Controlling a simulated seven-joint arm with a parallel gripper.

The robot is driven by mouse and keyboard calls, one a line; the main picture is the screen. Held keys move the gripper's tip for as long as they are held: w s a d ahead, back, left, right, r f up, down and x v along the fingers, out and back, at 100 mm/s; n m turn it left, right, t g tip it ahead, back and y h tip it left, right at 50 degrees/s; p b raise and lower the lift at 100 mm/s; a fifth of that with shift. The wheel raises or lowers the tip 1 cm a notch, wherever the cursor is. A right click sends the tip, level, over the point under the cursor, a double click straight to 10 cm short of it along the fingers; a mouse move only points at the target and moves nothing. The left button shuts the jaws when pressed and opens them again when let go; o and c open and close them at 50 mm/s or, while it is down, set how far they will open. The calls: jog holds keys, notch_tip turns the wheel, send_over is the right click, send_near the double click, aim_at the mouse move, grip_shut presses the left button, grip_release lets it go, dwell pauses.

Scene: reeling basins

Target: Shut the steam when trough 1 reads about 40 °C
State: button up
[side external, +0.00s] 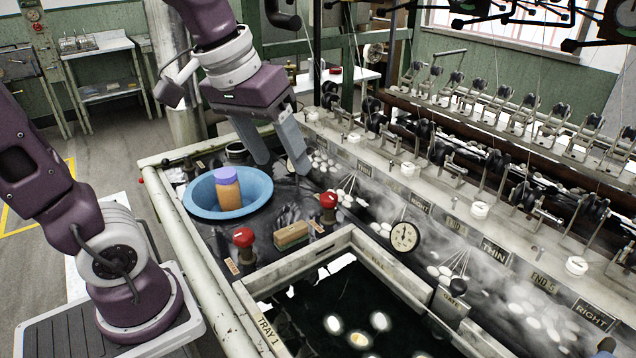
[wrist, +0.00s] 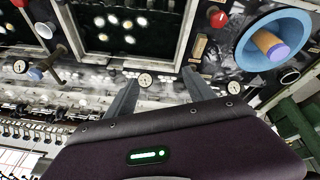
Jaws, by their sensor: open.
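My gripper (side external: 283,166) is open and empty in the side external view. It hangs above the bench, behind the blue basin and back-left of the red knobs. Its two fingers also show in the wrist view (wrist: 159,72). One red knob (side external: 328,200) stands by the back rim of the bench; another red knob (side external: 243,237) stands nearer the front. Their labels are too small to read, so I cannot tell which is the steam.
A blue basin (side external: 198,207) holds an orange jar with a purple lid (side external: 228,189). A wooden brush (side external: 291,235) lies between the knobs. White cocoons (side external: 358,340) float in the dark water. A reeling machine (side external: 500,110) lines the back. Steam blurs the back strip.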

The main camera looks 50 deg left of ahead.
jog(key=w+a+f+n+g, duration=0.1)
jog(key=w+a+f+n, duration=0.15)
jog(key=w, duration=0.35)
jog(key=w+a+f+n+g, duration=0.1)
jog(key=w+a+f+n, duration=0.15)
jog(key=w, duration=0.35)
jog(key=n+g, duration=0.2)
jog(key=n, duration=0.3)
send_over(329, 197)
notch_tip(329, 197, down, 13)
jog(key=shift+d+r, duration=0.1)
jog(key=shift+r, duration=0.1)
notch_tip(329, 197, down, 8)
jog(key=shift+r, duration=0.2)
jog(key=shift+c, duration=0.2)
grip_shut()
